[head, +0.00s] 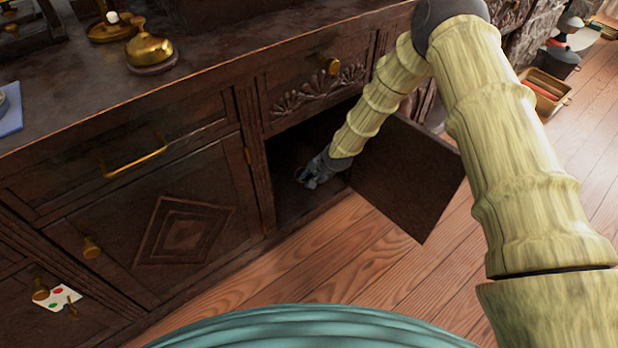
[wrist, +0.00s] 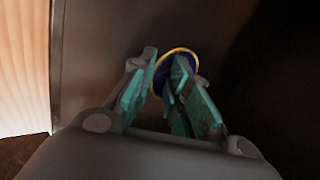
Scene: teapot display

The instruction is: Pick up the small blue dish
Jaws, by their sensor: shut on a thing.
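The small blue dish (wrist: 190,54) shows in the wrist view as dark blue with a yellow-gold rim. It is partly hidden behind the fingers of my gripper (wrist: 163,88). The gripper is shut on the dish's near edge, with one finger on each side of the rim. In the head view my gripper (head: 304,181) is inside the open cabinet, low near its floor. The dish cannot be made out in the head view.
The open cabinet door (head: 408,180) stands out to the right of my forearm. The dark wooden cabinet (head: 187,233) has a countertop with a brass pot (head: 149,48). A basket (head: 545,92) stands on the floor at the right. The wooden floor in front is clear.

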